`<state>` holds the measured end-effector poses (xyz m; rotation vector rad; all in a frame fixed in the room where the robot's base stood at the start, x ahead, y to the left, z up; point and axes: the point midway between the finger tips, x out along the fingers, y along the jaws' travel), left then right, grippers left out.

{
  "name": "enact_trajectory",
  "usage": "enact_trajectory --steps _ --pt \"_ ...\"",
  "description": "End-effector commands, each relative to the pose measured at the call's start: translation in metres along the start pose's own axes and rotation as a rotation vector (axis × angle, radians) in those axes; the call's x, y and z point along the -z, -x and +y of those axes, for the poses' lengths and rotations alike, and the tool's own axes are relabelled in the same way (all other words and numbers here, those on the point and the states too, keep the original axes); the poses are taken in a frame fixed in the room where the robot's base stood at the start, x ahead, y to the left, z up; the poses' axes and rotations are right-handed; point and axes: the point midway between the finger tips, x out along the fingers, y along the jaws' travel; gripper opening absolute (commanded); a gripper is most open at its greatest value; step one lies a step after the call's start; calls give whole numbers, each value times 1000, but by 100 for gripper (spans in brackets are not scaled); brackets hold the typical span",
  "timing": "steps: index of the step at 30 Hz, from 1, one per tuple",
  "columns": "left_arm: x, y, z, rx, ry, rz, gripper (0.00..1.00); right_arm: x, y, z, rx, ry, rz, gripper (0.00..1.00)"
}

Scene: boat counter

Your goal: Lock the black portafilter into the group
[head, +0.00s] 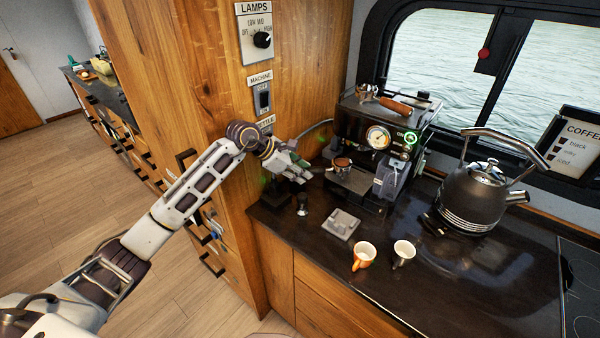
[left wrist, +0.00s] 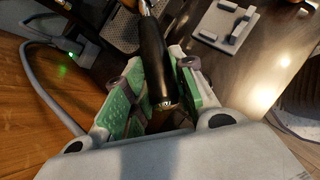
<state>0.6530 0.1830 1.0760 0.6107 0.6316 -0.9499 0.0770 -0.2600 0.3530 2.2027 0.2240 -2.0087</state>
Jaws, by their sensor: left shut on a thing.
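The black portafilter (left wrist: 153,55) has its dark handle between the green pads of my left gripper (left wrist: 150,108) in the left wrist view. The handle's end points back toward the wrist, and a metal neck shows at the top edge. In the head view my left gripper (head: 300,173) is left of the espresso machine (head: 372,128). The portafilter's basket (head: 342,164), with brown grounds in it, is right of the fingers, at the machine's front. I cannot tell whether it touches the group, which I cannot make out clearly. My right gripper is not in view.
A second portafilter with a wooden handle (head: 395,105) lies on the machine. A tamper (head: 302,204) and a grey stand (head: 342,224) are in front. The front right counter is clear.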

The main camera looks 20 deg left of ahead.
Motion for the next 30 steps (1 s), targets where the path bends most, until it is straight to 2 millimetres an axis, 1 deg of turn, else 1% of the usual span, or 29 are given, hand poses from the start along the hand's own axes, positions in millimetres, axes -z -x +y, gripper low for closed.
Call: enact_trajectory --steps 1,15,30 --pt "-3 0 2 -2 -1 -4 0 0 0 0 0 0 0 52" --pt "-11 -10 12 -2 -1 -4 0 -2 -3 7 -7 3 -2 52" --pt "-20 -21 24 -3 -1 -4 0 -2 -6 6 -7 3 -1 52"
